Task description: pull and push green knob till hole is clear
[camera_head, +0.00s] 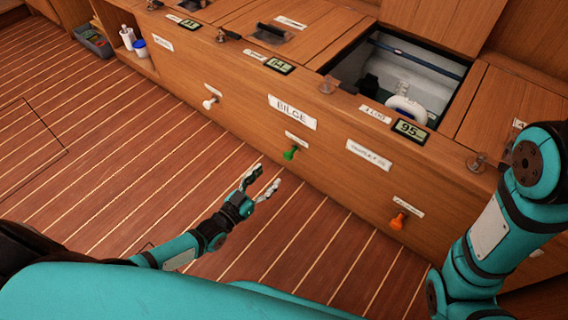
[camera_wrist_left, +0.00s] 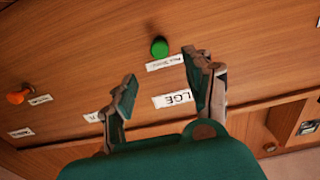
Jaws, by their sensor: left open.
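The green knob (camera_head: 290,153) sticks out of the front of the wooden cabinet, below a small white label and the BILGE label (camera_head: 292,112). In the left wrist view the green knob (camera_wrist_left: 159,47) shows beyond and between my fingers. My left gripper (camera_head: 272,178) is open and empty, a little in front of and below the knob, apart from it. Its two fingers also show spread in the left wrist view (camera_wrist_left: 165,85). My right arm comes in at the right edge, but its gripper is outside the view. The opening in the cabinet top (camera_head: 372,62) holds a white round part (camera_head: 405,108).
A white knob (camera_head: 210,102) sits to the left and an orange knob (camera_head: 398,221) to the right on the same cabinet front. A display reading 95 (camera_head: 409,129) is beside the opening. The plank floor (camera_head: 110,165) before the cabinet is clear.

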